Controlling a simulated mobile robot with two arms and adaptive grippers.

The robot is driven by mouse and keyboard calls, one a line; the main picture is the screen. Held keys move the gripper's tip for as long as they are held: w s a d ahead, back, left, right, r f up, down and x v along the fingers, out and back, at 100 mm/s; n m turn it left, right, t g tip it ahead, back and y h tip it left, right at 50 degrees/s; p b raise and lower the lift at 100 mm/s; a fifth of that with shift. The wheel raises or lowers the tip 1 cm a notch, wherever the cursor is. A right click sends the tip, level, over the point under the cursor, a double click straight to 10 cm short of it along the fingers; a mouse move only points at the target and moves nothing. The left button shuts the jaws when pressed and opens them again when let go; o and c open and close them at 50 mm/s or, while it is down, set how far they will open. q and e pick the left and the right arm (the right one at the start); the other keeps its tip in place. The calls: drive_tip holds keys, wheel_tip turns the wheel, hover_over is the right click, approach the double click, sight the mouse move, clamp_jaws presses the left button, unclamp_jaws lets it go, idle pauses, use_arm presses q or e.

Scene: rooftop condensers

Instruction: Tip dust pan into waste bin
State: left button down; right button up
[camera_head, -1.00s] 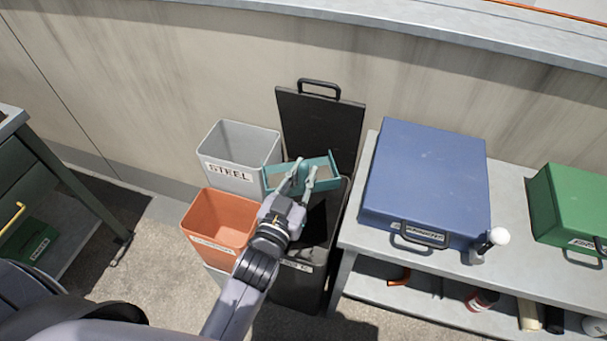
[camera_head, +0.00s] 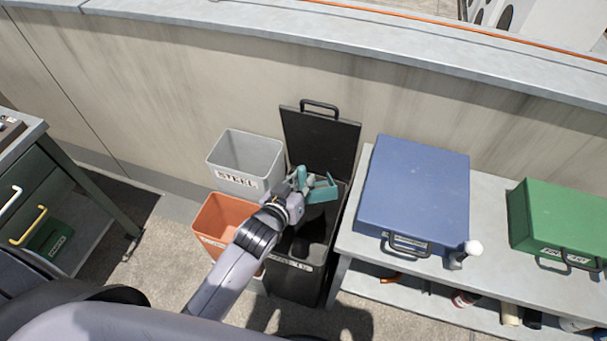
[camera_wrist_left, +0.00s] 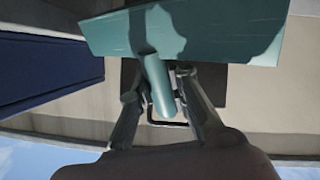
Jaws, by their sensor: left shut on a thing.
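The teal dust pan (camera_head: 322,190) is in my left gripper (camera_head: 299,181), over the open black waste bin (camera_head: 292,286). The pan is steeply tilted, no longer lying flat. In the left wrist view the flat teal face of the dust pan (camera_wrist_left: 205,30) fills the top, and the left gripper (camera_wrist_left: 160,86) is shut on its handle (camera_wrist_left: 157,75). The bin's black lid (camera_head: 318,143) stands upright behind its opening. No dust is visible on the pan or falling, and the bin's floor is in dark shadow. My right gripper is not in view.
A grey STEEL bin (camera_head: 245,155) and an orange bin (camera_head: 214,222) stand left of the black bin. A bench with a blue case (camera_head: 415,190) and a green case (camera_head: 560,220) is close on the right. A concrete wall (camera_head: 170,100) rises behind.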

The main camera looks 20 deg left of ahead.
use_arm(q)
drive_tip(key=w+n+g+p, duration=0.1)
drive_tip(key=g+p, duration=0.1)
drive_tip(key=p, duration=0.2)
drive_tip(key=w+a+g+h+p, duration=0.1)
drive_tip(key=g+p, duration=0.1)
drive_tip(key=p, duration=0.2)
drive_tip(key=shift+w+a+n+p, duration=0.2)
drive_tip(key=shift+w+n+p, duration=0.15)
drive_tip(key=shift+n+p, duration=0.05)
drive_tip(key=shift+w+a+f+g+p, duration=0.1)
drive_tip(key=shift+w+f+g+p, duration=0.05)
drive_tip(key=shift+g+p, duration=0.2)
drive_tip(key=shift+w+a+f+n+g+h, duration=0.15)
drive_tip(key=shift+w+f+n+g+h, duration=0.2)
drive_tip(key=shift+g, duration=0.4)
drive_tip(key=shift+s, duration=0.1)
idle(0.4)
